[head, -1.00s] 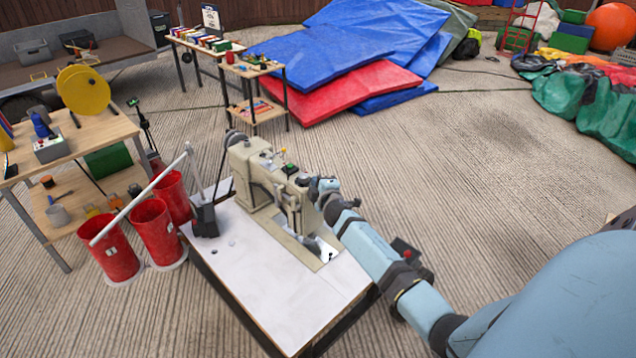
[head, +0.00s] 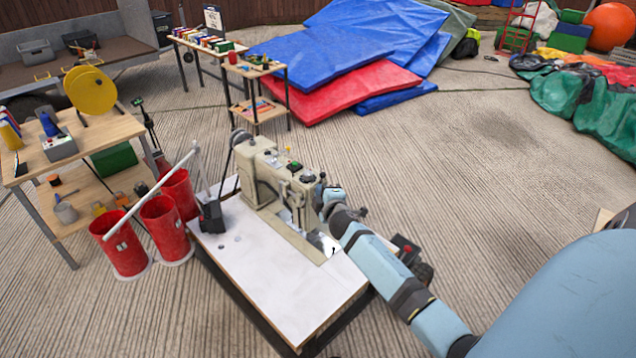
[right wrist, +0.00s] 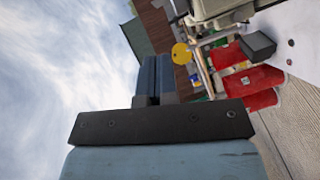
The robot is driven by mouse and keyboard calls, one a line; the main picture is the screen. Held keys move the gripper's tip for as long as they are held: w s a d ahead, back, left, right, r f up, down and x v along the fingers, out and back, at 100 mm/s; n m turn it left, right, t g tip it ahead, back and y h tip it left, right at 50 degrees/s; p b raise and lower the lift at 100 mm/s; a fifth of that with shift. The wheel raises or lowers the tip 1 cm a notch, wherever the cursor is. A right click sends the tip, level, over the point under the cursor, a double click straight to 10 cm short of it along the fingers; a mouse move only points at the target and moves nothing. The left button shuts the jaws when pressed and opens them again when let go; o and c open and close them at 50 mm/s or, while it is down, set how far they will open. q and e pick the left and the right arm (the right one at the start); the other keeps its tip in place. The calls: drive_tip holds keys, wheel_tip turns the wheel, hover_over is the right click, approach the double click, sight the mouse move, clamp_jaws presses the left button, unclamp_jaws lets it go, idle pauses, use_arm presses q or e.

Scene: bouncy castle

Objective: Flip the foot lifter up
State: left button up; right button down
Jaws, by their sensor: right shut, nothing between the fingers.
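A beige sewing machine (head: 268,172) stands on a white-topped table (head: 275,285). The foot lifter is too small to make out on it. My right arm comes in from the right, and my right gripper (head: 322,192) is at the needle end of the machine, close to its head; I cannot tell whether it touches. In the right wrist view the gripper's dark fingers (right wrist: 155,78) are together with nothing between them. Part of the machine (right wrist: 215,8) shows at the top of that view. My left gripper is not in view.
Red buckets (head: 163,228) stand left of the table beside a wooden workbench (head: 95,135) with a yellow reel (head: 92,92). A black box-like stand (head: 211,216) sits at the table's left edge. Blue mats (head: 350,45) lie behind.

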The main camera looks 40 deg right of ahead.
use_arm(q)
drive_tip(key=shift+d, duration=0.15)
use_arm(e)
drive_tip(key=v, duration=0.5)
drive_tip(key=shift+d, duration=0.1)
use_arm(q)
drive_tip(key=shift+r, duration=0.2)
use_arm(e)
drive_tip(key=s+a+f+m+g+y, duration=0.1)
drive_tip(key=s+a+f+m+y, duration=0.15)
drive_tip(key=s+a, duration=0.7)
drive_tip(key=s+a+f+m+g+y, duration=0.2)
drive_tip(key=s+a+m+y, duration=0.15)
drive_tip(key=s+a, duration=0.55)
drive_tip(key=s+a+f+m+g+y, duration=0.1)
drive_tip(key=s+a+f+m+y, duration=0.15)
drive_tip(key=s+a, duration=0.7)
use_arm(q)
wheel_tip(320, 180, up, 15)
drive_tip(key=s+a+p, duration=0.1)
drive_tip(key=p, duration=2)
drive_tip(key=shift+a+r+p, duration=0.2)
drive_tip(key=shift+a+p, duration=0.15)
drive_tip(key=shift+p, duration=0.05)
use_arm(e)
wheel_tip(320, 180, up, 16)
drive_tip(key=shift+a+y, duration=0.35)
drive_tip(key=shift+a, duration=0.15)
